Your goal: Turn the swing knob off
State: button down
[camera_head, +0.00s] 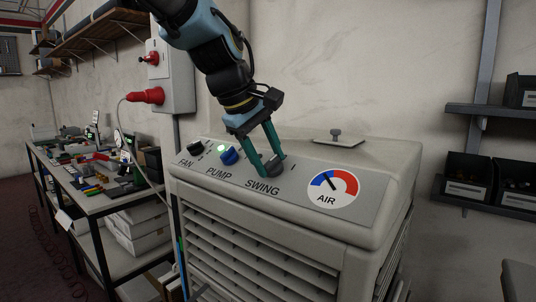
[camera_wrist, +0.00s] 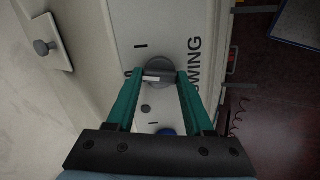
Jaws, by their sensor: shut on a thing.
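The swing knob (camera_head: 274,169) is a round grey knob on the sloped top panel of a grey machine, above the printed word SWING. In the wrist view the knob (camera_wrist: 158,68) has a raised bar with a small white mark. My gripper (camera_head: 267,168) comes down from above with its two green fingers around the knob. In the wrist view my gripper (camera_wrist: 160,78) has one finger on each side of the knob, shut on it. In the head view the fingers hide part of the knob.
A cluttered workbench (camera_head: 105,203) stands left. Shelves with dark bins (camera_head: 468,172) are at right.

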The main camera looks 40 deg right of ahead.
jog(key=shift+n, duration=1)
jog(key=shift+p, duration=0.3)
jog(key=shift+c, duration=1.4)
grip_release()
jog(key=shift+r, duration=0.1)
jog(key=b+v, duration=0.2)
jog(key=v, duration=0.8)
jog(key=shift+a+r, duration=0.25)
